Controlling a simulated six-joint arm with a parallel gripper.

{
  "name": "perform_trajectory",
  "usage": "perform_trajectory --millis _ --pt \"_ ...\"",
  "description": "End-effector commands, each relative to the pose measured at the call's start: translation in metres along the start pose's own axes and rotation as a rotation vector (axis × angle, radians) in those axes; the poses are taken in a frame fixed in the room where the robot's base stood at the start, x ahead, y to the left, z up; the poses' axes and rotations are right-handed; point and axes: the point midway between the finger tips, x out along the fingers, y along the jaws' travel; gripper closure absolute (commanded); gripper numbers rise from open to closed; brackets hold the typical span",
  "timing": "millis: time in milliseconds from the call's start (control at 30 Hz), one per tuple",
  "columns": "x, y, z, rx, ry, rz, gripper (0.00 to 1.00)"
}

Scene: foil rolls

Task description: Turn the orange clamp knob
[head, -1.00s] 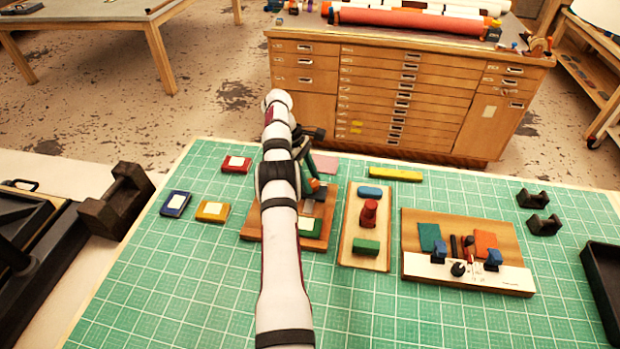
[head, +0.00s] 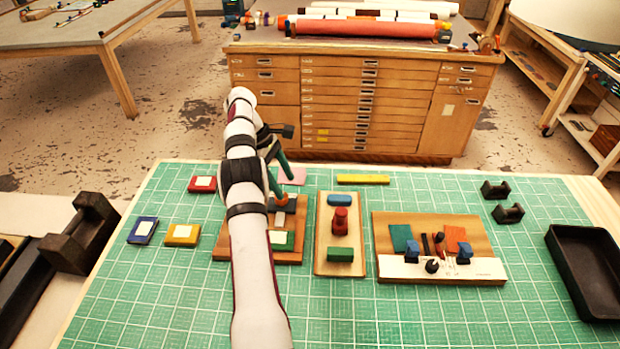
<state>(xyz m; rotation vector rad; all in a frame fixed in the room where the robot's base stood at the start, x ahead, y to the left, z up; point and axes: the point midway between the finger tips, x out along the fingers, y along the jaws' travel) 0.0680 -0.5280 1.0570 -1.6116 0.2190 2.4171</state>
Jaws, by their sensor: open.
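My gripper (head: 283,186) has dark green fingers and hangs over the left wooden board (head: 296,257), spread open. A small orange piece (head: 281,200) shows right at the lower finger, above the board. I cannot tell whether it is the clamp knob or part of the finger, nor whether they touch. My arm covers the board's left part, so part of the clamp is hidden.
A middle board (head: 325,262) carries a blue block, a red knob and a green block. A right board (head: 385,229) holds coloured pads and small posts. Red, blue and yellow cards lie left. A black tray (head: 556,275) stands at right. The front mat is clear.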

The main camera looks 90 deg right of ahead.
Motion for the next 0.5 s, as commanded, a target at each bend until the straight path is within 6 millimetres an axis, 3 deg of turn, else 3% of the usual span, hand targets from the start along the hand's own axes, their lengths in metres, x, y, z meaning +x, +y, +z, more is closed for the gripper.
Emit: perform_trajectory --millis 300,500 --pt "-0.014 -0.010 0.088 0.005 0.004 0.001 0.23" --pt "-0.017 -0.013 0.115 0.001 0.003 0.001 0.23"
